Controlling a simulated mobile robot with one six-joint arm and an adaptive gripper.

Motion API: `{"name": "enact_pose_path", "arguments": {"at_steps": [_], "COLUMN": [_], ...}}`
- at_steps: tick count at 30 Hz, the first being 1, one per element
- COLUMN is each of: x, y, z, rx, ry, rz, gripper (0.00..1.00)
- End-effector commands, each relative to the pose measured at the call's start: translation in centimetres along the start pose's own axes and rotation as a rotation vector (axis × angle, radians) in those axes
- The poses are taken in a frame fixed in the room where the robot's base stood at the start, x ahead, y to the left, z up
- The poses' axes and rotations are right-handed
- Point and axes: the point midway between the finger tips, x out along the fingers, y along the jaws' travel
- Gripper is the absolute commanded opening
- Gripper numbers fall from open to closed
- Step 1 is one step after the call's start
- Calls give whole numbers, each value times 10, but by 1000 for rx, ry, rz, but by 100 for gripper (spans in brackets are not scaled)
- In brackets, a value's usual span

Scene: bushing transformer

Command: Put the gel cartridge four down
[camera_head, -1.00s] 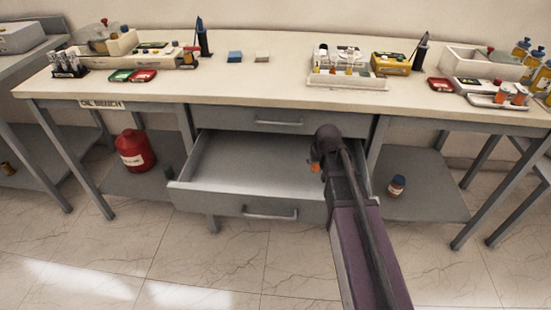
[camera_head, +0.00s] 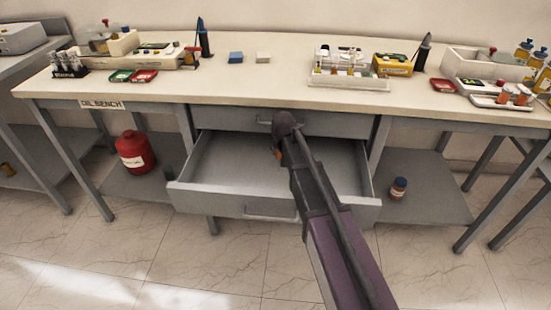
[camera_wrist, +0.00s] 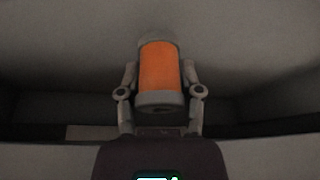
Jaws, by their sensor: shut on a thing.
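The gel cartridge (camera_wrist: 160,66) is an orange cylinder with grey ends, held between the two fingers of my gripper (camera_wrist: 159,92) in the wrist view. In the head view a small orange patch of the cartridge (camera_head: 277,154) shows at the left of my gripper (camera_head: 283,145). My gripper is over the open drawer (camera_head: 213,160), near its middle; the height above the drawer floor is hard to tell. The drawer looks empty where it is visible. My arm hides part of its right side.
The bench top (camera_head: 290,80) is above and behind the drawer, with a rack of vials (camera_head: 345,68) and a yellow box (camera_head: 393,64). A closed drawer (camera_head: 245,119) sits above the open one. A red can (camera_head: 133,152) and a small jar (camera_head: 398,188) stand on the lower shelves.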

Motion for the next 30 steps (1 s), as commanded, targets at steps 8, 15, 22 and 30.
{"name": "enact_pose_path", "arguments": {"at_steps": [8, 15, 22, 30], "x": [1, 4, 19, 34], "y": [-3, -3, -3, -3], "z": [-2, -1, 6, 12], "rx": [0, 0, 0, 0], "ry": [0, 0, 0, 0], "rz": [0, 0, 0, 0], "gripper": [0, 0, 0, 0]}}
